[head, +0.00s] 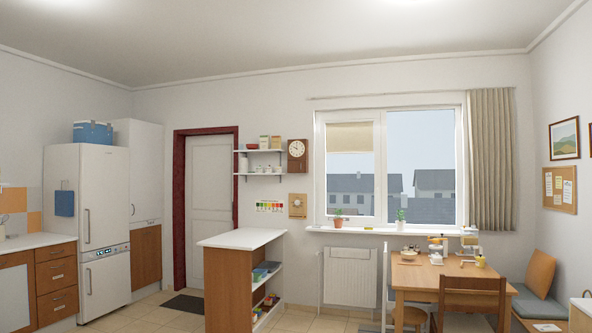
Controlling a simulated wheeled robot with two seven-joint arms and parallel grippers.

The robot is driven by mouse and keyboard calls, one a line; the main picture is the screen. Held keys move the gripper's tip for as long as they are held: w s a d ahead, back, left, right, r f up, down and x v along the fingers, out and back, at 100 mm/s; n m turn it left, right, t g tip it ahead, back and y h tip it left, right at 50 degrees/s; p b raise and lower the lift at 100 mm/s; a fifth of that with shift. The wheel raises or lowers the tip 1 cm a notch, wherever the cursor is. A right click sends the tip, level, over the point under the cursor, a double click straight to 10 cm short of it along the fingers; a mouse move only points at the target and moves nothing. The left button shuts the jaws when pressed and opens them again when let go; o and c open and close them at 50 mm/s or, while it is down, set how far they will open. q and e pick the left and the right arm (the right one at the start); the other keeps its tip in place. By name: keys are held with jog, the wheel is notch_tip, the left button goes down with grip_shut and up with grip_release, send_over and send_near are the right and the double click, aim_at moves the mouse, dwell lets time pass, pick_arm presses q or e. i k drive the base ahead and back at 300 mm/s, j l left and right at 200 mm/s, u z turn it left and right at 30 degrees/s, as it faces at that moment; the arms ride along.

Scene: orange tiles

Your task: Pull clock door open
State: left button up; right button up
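A wooden wall clock (297,150) with a round pale face hangs on the far wall, between the small shelves and the window. Its lower case looks like a darker wooden panel; at this size I cannot make out a separate door or handle, and it looks shut. Neither of my grippers shows in the head view, so nothing of mine is seen near the clock.
A white-topped counter island (242,238) stands in the middle, below and in front of the clock. A radiator (350,276) is under the window. A wooden table (440,275) with chairs is at the right. A fridge (88,215) stands at the left.

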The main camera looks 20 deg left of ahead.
aim_at(296, 166)
jog(key=i+j+u, duration=0.3)
jog(key=i, duration=0.65)
jog(key=i+u, duration=0.25)
jog(key=i, duration=4.9)
jog(key=i+u, duration=0.1)
jog(key=i, duration=0.6)
jog(key=i+l+u, duration=0.15)
jog(key=i, duration=0.55)
jog(key=i+l+u, duration=0.15)
jog(key=i+u, duration=0.15)
jog(key=i, duration=0.25)
jog(key=i+l+u, duration=0.3)
jog(key=i, duration=0.2)
